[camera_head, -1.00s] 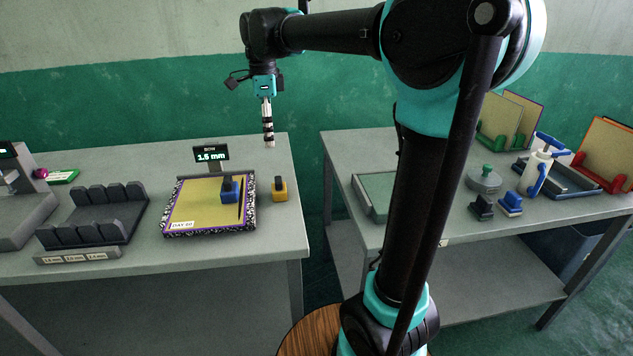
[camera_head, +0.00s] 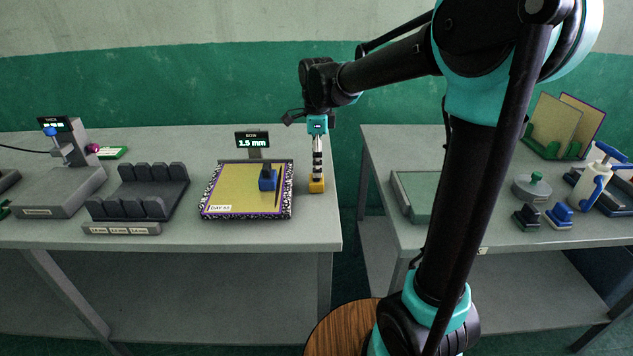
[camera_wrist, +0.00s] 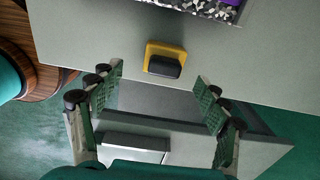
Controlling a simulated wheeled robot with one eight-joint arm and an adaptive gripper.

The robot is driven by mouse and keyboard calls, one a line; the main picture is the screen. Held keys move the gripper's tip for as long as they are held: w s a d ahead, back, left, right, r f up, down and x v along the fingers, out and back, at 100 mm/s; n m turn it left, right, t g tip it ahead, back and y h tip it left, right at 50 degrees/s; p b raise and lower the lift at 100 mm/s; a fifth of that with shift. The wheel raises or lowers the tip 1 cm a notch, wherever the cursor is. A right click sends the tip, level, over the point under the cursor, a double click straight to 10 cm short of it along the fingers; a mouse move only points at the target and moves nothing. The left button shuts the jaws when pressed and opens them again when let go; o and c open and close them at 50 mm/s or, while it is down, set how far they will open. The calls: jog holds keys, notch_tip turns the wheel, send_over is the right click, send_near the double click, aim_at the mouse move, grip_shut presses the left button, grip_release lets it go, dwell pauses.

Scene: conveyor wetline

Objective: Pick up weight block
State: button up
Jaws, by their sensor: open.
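A yellow block with a dark top (camera_head: 317,187), which looks like the weight block, stands on the left bench near its right end. It also shows in the wrist view (camera_wrist: 164,57), upright and in line with the space between the fingers. My gripper (camera_head: 317,172) is just above it in the head view, pointing down and partly covering it. In the wrist view my gripper (camera_wrist: 161,80) is open and empty, its two green-padded fingers apart. The block is beyond the fingertips there. A blue block (camera_head: 267,180) stands on the nearby yellow board (camera_head: 232,195).
The speckle-edged board lies just left of the block, with a display (camera_head: 252,140) reading 1.5 mm behind it. A dark slotted rack (camera_head: 140,195) stands further left. A gap separates this bench from the right bench, which holds a green-grey plate (camera_head: 416,195).

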aim_at(316, 185)
jog(key=f, duration=0.5)
jog(key=shift+w+f, duration=0.1)
jog(key=shift+w, duration=0.2)
grip_shut()
dwell(0.4)
